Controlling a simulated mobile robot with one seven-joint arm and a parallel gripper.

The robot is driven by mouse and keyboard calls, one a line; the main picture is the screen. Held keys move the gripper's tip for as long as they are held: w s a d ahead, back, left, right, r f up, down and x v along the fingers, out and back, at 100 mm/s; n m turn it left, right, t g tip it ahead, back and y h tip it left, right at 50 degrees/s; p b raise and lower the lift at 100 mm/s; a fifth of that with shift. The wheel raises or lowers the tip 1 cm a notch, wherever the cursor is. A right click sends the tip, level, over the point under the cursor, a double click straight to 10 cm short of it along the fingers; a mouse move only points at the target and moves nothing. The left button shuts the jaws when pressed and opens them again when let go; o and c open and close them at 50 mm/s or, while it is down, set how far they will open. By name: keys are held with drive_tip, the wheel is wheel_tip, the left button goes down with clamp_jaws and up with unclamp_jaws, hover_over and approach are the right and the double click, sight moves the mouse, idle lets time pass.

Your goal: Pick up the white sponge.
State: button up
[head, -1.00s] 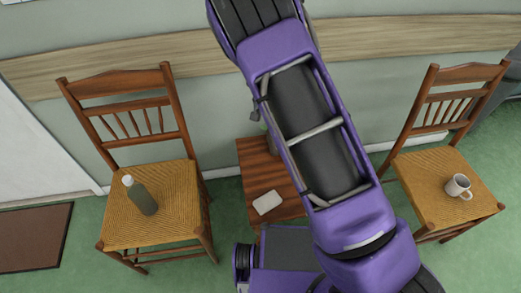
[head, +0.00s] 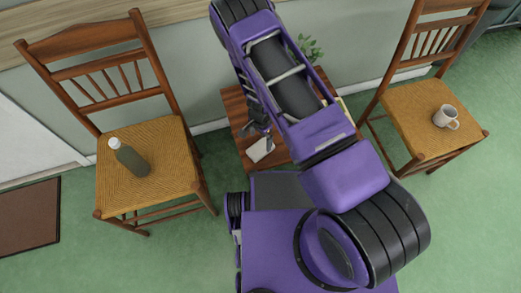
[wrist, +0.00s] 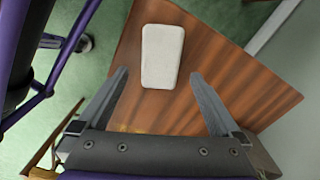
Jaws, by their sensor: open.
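The white sponge (wrist: 162,56) lies flat on a small brown wooden table (wrist: 205,48). In the wrist view it is above and between the tips of my gripper (wrist: 160,80), which is open and empty. In the head view the sponge (head: 259,149) is near the left front edge of the table (head: 238,107), partly hidden by a finger. My gripper (head: 262,128) points down over that side of the table, close to the sponge. I cannot tell its exact height above the sponge.
A chair with a woven seat (head: 165,200) on the left holds a dark green bottle (head: 130,158). A chair on the right (head: 405,105) holds a white mug (head: 446,117). A green plant (head: 309,47) stands at the table's back, by the wall.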

sight(261, 148)
wheel_tip(261, 148, down, 7)
drive_tip(key=shift+w+r+b, duration=0.1)
drive_tip(key=shift+b, duration=0.5)
drive_tip(key=c, duration=1.3)
wheel_tip(261, 148, up, 10)
drive_tip(key=p, duration=0.2)
drive_tip(key=o, duration=0.8)
drive_tip(key=c, duration=0.5)
drive_tip(key=shift+d, duration=0.15)
drive_tip(key=shift+c, duration=0.2)
